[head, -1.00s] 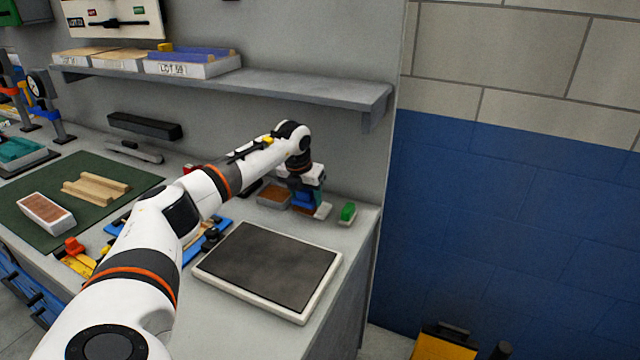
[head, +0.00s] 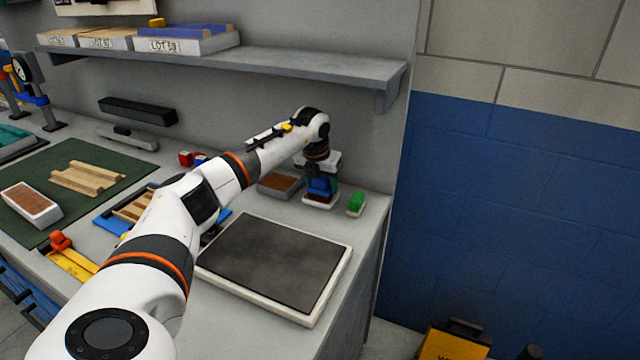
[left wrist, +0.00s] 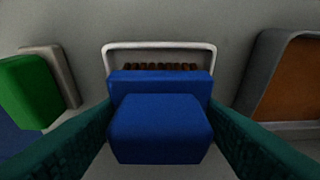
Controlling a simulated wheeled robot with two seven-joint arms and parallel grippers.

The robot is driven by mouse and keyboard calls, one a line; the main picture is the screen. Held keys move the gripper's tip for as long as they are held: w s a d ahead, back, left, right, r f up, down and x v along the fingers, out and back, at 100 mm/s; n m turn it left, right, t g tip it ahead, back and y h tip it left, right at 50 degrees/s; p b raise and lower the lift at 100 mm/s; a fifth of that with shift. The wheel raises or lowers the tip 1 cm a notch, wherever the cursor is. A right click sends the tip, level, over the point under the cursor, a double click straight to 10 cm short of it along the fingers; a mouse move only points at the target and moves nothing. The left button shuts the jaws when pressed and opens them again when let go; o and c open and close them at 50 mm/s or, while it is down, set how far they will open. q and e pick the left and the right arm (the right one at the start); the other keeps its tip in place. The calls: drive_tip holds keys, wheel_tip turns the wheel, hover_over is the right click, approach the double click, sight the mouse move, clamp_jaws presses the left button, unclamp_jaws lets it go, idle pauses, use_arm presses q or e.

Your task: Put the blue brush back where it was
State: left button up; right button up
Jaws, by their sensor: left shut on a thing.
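The blue brush (head: 321,186) is at the back right of the bench, below my left gripper (head: 319,180). In the left wrist view the blue brush (left wrist: 160,130) sits between the two teal fingers of my left gripper (left wrist: 160,115), which is shut on it. A row of brown bristles (left wrist: 150,67) shows beyond the blue block. A white-rimmed holder (left wrist: 160,46) frames the bristles; it also shows under the brush in the head view (head: 320,205). I cannot tell whether the brush rests on the holder's floor. My right gripper is not in view.
A green brush (head: 356,202) in a pale holder stands just right. A grey tray with a brown inside (head: 279,184) stands just left. A dark pad with a white border (head: 275,260) lies in front. A shelf (head: 300,68) overhangs behind; the bench ends at the right.

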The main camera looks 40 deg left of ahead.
sight(318, 190)
use_arm(q)
drive_tip(key=shift+d+f, duration=0.1)
drive_tip(key=shift+d, duration=0.05)
drive_tip(key=o, duration=0.7)
drive_tip(key=shift+c, duration=0.2)
drive_tip(key=shift+o, duration=1.1)
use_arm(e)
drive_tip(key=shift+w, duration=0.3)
use_arm(q)
drive_tip(key=shift+r, duration=0.6)
drive_tip(key=v, duration=0.2)
drive_tip(key=s+v, duration=0.1)
drive_tip(key=v, duration=0.1)
drive_tip(key=shift+b, duration=0.35)
drive_tip(key=s+d+b, duration=0.2)
drive_tip(key=s+d, duration=0.1)
drive_tip(key=s, duration=0.7)
drive_tip(key=shift+s+d, duration=0.2)
drive_tip(key=shift+s, duration=0.2)
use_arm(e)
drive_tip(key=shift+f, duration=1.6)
